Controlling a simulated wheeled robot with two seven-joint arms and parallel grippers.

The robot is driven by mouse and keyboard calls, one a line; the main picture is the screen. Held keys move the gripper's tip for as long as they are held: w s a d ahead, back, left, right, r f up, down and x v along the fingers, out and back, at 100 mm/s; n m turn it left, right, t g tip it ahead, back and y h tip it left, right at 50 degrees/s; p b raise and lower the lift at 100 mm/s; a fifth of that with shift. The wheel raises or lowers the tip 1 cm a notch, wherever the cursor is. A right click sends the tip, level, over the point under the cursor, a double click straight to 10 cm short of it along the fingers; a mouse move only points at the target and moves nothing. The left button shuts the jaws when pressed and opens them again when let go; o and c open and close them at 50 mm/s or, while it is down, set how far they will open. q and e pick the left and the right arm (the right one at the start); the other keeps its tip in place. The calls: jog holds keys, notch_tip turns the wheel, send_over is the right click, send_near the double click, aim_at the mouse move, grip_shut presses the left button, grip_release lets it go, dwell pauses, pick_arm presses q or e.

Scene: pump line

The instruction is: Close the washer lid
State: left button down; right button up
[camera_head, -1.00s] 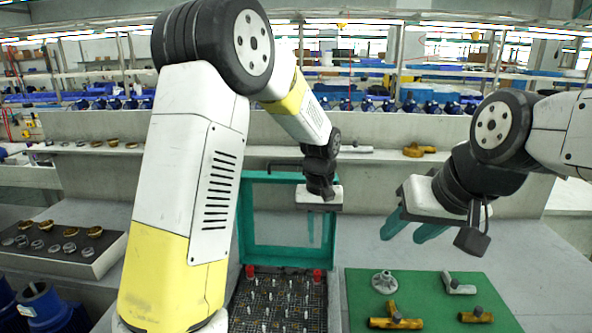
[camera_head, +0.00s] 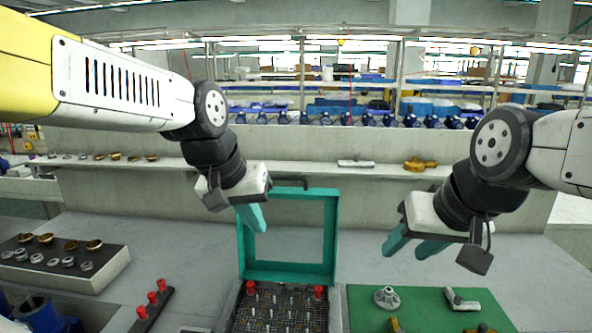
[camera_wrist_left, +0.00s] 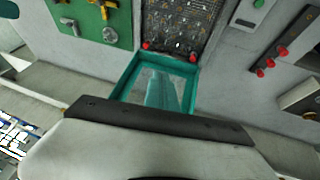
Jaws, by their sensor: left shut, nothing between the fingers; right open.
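The washer lid (camera_head: 289,272) is a teal frame with a clear middle, standing up open at the back of the washer. The washer's dark basket (camera_head: 279,311) holds several small upright pegs, with a red knob at each back corner. My left gripper (camera_head: 252,218) is shut and empty, just at the lid's upper left in the head view. In the left wrist view its teal fingers (camera_wrist_left: 163,92) overlap the lid frame (camera_wrist_left: 124,78); I cannot tell whether they touch.
A green mat (camera_head: 362,310) with metal and brass fittings lies right of the washer. A strip with red buttons (camera_head: 152,298) and a tray of rings (camera_head: 104,275) are at the left. A shelf (camera_head: 320,171) with fittings runs behind.

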pick_arm(q)
jog(key=w+a+r, duration=0.1)
jog(key=w+r, duration=0.7)
jog(key=w, duration=0.2)
jog(key=y, duration=0.2)
send_over(291, 188)
jog(key=shift+w+f, duration=0.1)
jog(key=shift+f, duration=3.7)
